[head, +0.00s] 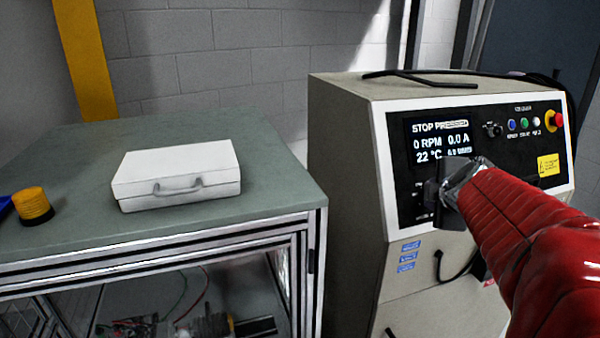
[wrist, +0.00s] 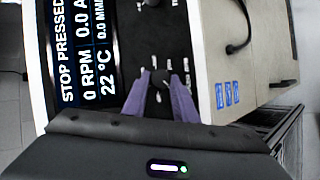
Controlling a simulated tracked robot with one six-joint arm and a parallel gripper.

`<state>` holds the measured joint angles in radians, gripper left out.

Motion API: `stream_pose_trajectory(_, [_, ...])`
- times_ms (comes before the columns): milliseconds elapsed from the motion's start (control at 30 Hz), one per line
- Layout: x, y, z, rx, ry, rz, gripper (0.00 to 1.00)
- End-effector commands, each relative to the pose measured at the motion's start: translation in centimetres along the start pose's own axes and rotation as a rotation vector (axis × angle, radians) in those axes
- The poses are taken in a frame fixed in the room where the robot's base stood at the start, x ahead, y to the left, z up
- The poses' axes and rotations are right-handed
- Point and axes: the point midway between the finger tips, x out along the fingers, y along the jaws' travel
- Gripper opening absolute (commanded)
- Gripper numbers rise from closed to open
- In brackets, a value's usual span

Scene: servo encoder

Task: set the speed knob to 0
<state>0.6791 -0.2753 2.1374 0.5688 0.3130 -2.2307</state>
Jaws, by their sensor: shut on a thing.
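The speed knob (wrist: 158,77) is a small dark knob on the black control panel (wrist: 173,50), with small white marks around it. My gripper (wrist: 158,86) has its two purple fingers on either side of the knob and is shut on it. The knob's pointer and mark labels are too small to read. In the head view my gripper (head: 438,190) is at the panel's lower left, below the display, and hides the knob. The display (head: 440,140) reads STOP PRESSED, 0 RPM, 0.0 A and 22 °C.
Another small knob (head: 492,129), a row of coloured buttons (head: 524,124) and a red emergency stop (head: 556,121) are on the upper right of the panel. A black cable (head: 440,268) hangs below. A bench (head: 270,190) with a white case (head: 178,172) stands to the left.

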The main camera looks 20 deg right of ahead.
Motion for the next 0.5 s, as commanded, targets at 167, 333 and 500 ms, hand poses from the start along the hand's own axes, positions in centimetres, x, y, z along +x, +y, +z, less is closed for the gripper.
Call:
stream_pose_trajectory(167, [0.18,-0.66,-0.15,-0.037,0.003,0.006,0.03])
stream_pose_trajectory(333, [0.19,-0.69,-0.15,-0.057,0.002,0.015,0.03])
stream_pose_trajectory(500, [0.19,-0.7,-0.17,-0.064,0.002,0.018,0.03])
